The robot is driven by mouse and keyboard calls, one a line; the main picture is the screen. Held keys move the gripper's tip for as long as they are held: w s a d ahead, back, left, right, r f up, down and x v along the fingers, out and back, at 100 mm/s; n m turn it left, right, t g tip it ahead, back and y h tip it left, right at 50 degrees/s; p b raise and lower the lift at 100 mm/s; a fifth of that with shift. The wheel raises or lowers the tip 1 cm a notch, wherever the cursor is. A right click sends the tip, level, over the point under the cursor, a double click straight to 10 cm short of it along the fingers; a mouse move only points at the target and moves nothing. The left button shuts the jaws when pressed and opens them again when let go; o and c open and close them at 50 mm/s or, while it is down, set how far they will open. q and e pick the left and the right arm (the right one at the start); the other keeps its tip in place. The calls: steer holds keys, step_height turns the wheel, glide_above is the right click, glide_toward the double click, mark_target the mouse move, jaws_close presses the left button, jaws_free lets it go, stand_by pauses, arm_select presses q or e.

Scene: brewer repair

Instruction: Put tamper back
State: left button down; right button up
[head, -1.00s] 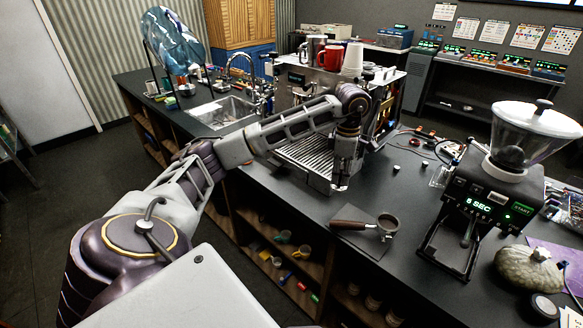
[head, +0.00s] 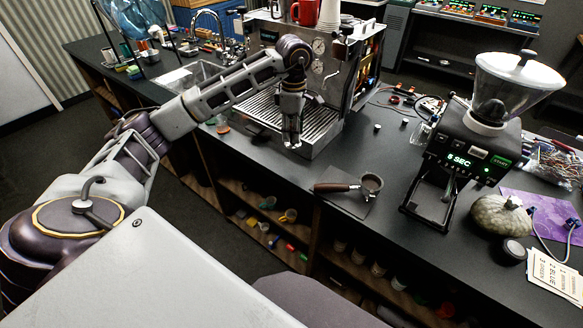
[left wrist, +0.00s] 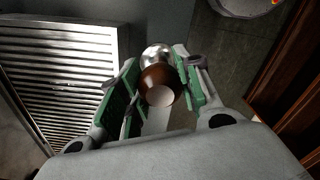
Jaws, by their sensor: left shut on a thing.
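The tamper (left wrist: 159,84) has a rounded brown wooden handle with a pale top and a shiny metal part. In the left wrist view it sits between the green-padded fingers of my left gripper (left wrist: 152,92), which is shut on it. In the head view my left gripper (head: 291,143) hangs pointing down at the front of the espresso machine's drip tray (head: 317,133); the tamper is too small to make out there. The portafilter (head: 369,184) with a brown handle lies on a dark mat (head: 355,203), right of and nearer than the gripper. My right gripper is out of view.
The espresso machine (head: 337,70) stands behind the gripper. The grinder (head: 470,145) stands right of the portafilter, with a grey-green pumpkin (head: 498,214) and a dark round puck (head: 512,251) nearby. A sink (head: 187,77) is at the left. Open shelves lie below the counter's front edge.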

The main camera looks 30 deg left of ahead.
mark_target(293, 146)
arm_select(q)
steer(key=shift+a, duration=0.1)
steer(key=shift+f, duration=0.15)
steer(key=shift+f, duration=0.65)
steer(key=shift+f+p, duration=0.45)
steer(key=shift+f, duration=1.9)
steer(key=shift+f, duration=0.15)
